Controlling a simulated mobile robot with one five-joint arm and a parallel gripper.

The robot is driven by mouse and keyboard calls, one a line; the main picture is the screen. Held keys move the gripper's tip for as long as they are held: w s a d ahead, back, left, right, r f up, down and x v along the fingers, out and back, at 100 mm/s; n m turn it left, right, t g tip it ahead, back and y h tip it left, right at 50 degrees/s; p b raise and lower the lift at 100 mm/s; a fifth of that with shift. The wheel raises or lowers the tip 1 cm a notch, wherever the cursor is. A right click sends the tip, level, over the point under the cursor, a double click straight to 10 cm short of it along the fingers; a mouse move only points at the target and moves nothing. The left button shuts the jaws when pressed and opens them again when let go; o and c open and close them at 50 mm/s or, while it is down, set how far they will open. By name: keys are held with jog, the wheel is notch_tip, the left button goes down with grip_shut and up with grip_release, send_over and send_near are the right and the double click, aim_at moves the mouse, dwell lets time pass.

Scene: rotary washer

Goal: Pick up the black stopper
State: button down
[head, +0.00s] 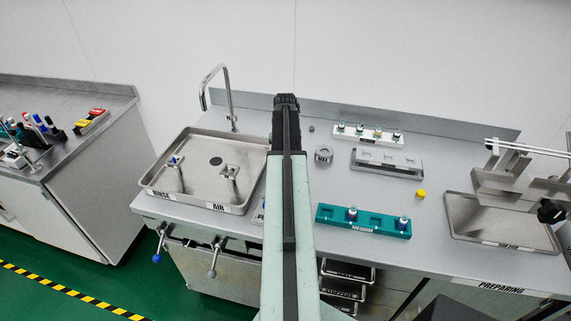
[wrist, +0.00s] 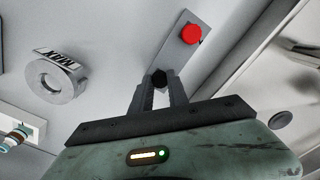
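The black stopper (wrist: 159,78) shows in the wrist view at the near end of a light grey strip (wrist: 172,60), between the two fingertips of my gripper (wrist: 160,87). A finger stands on each side of it, with a narrow gap between the fingers below it. Whether both fingers touch the stopper cannot be told. In the head view my gripper (head: 287,100) is over the back of the bench, right of the sink, and my arm hides the stopper and the strip.
A red round piece (wrist: 191,34) sits farther along the strip. A metal ring (wrist: 57,77) lies to the left, and a grey disc (wrist: 280,119) to the right. In the head view a teal rack (head: 335,215), a yellow cap (head: 420,194) and the sink tray (head: 190,200) stand nearby.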

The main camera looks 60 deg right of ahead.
jog(key=shift+r, duration=0.1)
notch_tip(320, 180, up, 4)
jog(key=p, duration=0.3)
jog(key=shift+f+p, duration=0.25)
jog(key=shift+p, duration=0.1)
jog(key=s+a, duration=0.3)
jog(key=a, duration=0.1)
jog(key=s+a+r+p, duration=0.1)
jog(key=s+a, duration=0.1)
jog(key=a, duration=0.3)
jog(key=s+a, duration=0.3)
jog(key=a, duration=0.1)
jog(key=shift+s+a+r, duration=0.15)
jog(key=shift+s+a, duration=0.1)
jog(key=shift+s, duration=0.05)
